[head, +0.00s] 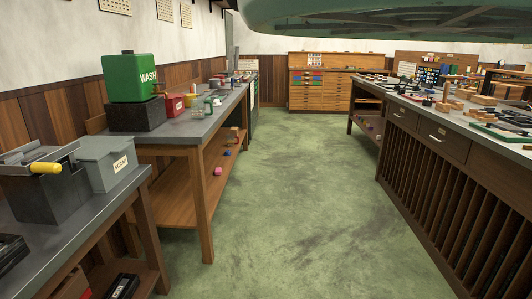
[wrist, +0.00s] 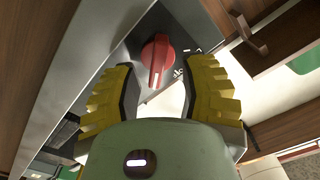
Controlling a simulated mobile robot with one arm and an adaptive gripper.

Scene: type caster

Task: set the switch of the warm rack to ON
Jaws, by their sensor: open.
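A red rotary switch (wrist: 157,60) with a pale line on its face sits on a grey metal panel (wrist: 95,92) in the wrist view.
In the head view, a grey-topped bench (head: 185,133) with a green WASH container (head: 130,78) stands at left. A long workbench (head: 455,150) stands at right. The green floor (head: 285,200) between them is clear. A wooden drawer cabinet (head: 320,85) stands at the back.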

